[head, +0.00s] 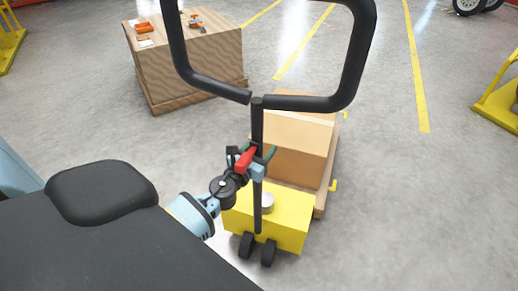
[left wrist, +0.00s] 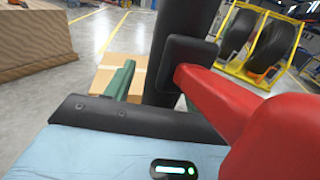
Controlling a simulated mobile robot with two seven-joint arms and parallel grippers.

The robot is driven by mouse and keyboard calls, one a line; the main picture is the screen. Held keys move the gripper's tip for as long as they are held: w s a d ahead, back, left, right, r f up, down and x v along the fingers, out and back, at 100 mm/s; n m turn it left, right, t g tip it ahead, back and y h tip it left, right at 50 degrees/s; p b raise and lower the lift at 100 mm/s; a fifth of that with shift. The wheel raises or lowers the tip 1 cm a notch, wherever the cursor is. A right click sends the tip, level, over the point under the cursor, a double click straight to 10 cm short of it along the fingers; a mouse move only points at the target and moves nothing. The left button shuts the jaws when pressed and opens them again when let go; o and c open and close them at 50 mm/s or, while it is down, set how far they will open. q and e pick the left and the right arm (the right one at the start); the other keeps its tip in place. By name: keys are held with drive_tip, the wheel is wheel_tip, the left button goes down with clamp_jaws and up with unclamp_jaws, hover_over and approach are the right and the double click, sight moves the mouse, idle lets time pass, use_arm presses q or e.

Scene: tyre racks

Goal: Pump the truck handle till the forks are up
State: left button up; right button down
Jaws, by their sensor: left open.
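The truck handle (head: 256,125) is a black pole with a wide loop on top. It rises from the yellow truck body (head: 285,220), which has two small dark wheels. A red lever (head: 245,160) sits on the pole and fills the right of the left wrist view (left wrist: 225,105). My left gripper (head: 256,157) is open at the pole beside the red lever. Its green fingers show in the left wrist view (left wrist: 150,88) near the pole (left wrist: 180,45); I cannot tell whether they touch it. The forks are hidden under the load. My right gripper is out of view.
A cardboard box (head: 290,150) rides on a wooden pallet (head: 328,180) behind the truck body. A wooden crate (head: 190,62) with small orange items stands at the back left. A yellow tyre rack (left wrist: 275,60) shows in the left wrist view.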

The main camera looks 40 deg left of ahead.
use_arm(q)
clamp_jaws()
idle(0.4)
